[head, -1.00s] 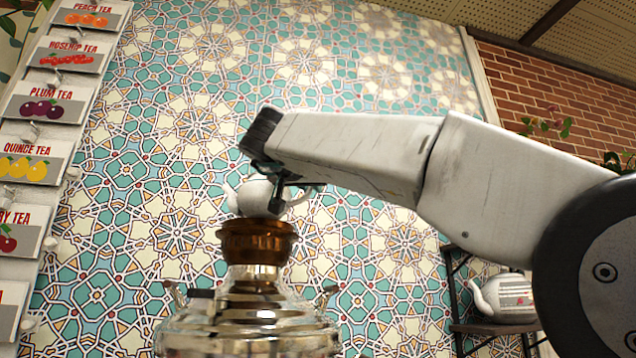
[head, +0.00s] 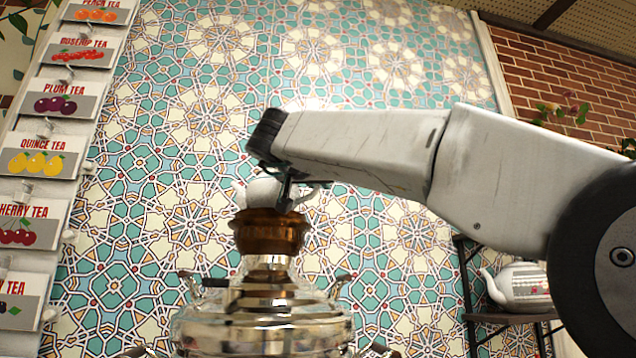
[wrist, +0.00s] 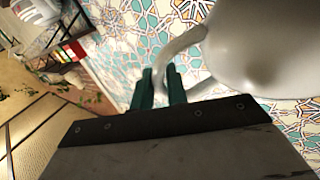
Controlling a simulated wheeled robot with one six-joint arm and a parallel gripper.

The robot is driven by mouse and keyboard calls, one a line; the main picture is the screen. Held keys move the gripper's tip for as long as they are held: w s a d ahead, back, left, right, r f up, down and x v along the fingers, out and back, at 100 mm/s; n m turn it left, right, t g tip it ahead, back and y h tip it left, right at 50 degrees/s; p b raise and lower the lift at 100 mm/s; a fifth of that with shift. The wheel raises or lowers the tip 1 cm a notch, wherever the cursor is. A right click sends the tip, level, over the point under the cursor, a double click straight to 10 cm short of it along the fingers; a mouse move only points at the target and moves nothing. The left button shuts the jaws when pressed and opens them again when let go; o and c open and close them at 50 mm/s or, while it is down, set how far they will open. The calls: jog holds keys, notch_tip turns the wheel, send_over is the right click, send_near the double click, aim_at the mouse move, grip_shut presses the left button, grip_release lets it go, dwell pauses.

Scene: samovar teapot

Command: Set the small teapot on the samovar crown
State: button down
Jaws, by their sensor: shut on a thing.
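The small white teapot (head: 262,191) is upright at the samovar's brown crown (head: 270,233), its base hidden behind the crown's rim. I cannot tell whether it rests on the crown or hangs just above it. The polished metal samovar (head: 262,325) stands below. My gripper (head: 284,192) is shut on the teapot's handle, to the right of the pot's body. In the wrist view, the green fingers of my gripper (wrist: 160,75) pinch the pale curved handle, and the teapot's rounded body (wrist: 255,45) fills the upper right.
A larger white teapot (head: 522,287) stands on a dark shelf (head: 500,317) at the right. Fruit tea signs (head: 40,163) hang on a board at the left. A patterned tile wall (head: 200,130) is behind. The space left of the crown is clear.

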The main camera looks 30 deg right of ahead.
jog(key=c, duration=1.3)
grip_release()
jog(key=v, duration=0.7)
jog(key=shift+s+a, duration=0.25)
jog(key=shift+a, duration=0.05)
